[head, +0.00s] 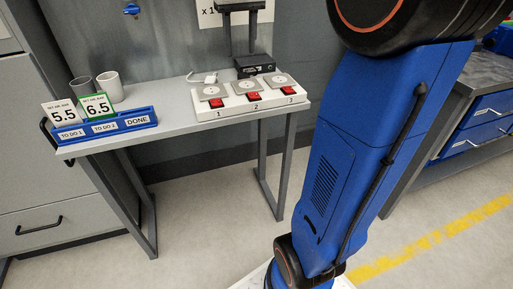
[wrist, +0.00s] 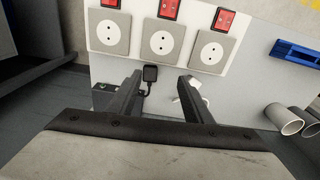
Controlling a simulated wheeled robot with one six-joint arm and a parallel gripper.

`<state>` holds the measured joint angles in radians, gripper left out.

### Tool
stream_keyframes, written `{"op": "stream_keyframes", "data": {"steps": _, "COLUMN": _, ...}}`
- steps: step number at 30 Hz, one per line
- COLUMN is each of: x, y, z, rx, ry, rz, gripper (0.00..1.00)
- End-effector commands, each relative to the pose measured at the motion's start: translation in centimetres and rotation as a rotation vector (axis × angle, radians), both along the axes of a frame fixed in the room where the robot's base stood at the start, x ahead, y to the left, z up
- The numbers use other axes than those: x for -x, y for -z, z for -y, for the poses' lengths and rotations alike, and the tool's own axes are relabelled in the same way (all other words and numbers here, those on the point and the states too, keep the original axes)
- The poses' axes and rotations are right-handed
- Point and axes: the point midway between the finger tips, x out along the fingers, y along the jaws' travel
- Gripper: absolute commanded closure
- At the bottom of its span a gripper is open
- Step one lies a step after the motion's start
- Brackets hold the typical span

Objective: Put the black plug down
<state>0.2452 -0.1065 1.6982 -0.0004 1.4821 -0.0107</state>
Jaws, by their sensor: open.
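My gripper (wrist: 160,78) is open, its two dark fingers spread over the table. The black plug (wrist: 150,73) shows between the fingertips in the wrist view, closer to the left finger, with a gap to the right one. A black cord runs down from it. It appears to lie on the table just beside the socket panel (wrist: 138,55); I cannot tell whether it touches the left finger. In the head view my gripper (head: 240,50) points down behind the panel (head: 215,111), and I cannot make out the plug there.
The panel has three empty sockets with red switches. A black box (head: 255,65) and a white plug (head: 204,78) lie behind it. A blue tray (head: 107,129) with cards 5.5 and 6.5 and two cups (head: 108,83) stand at the table's left. Some tabletop between is clear.

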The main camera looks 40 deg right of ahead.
Motion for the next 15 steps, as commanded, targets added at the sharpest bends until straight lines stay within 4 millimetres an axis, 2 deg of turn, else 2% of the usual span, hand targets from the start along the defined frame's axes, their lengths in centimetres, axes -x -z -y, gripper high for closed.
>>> {"op": "stream_keyframes", "data": {"steps": 1, "x": 1.6, "y": 0.4, "z": -1.1, "rx": 0.004, "ry": -0.015, "rz": 0.017, "gripper": 0.54}}
{"op": "stream_keyframes", "data": {"steps": 6, "x": 6.2, "y": 2.6, "z": -4.1, "rx": 0.017, "ry": -0.056, "rz": 0.078, "gripper": 0.54}}
{"op": "stream_keyframes", "data": {"steps": 15, "x": 13.8, "y": 7.6, "z": -8.0, "rx": 0.031, "ry": -0.124, "rz": 0.177, "gripper": 0.54}}
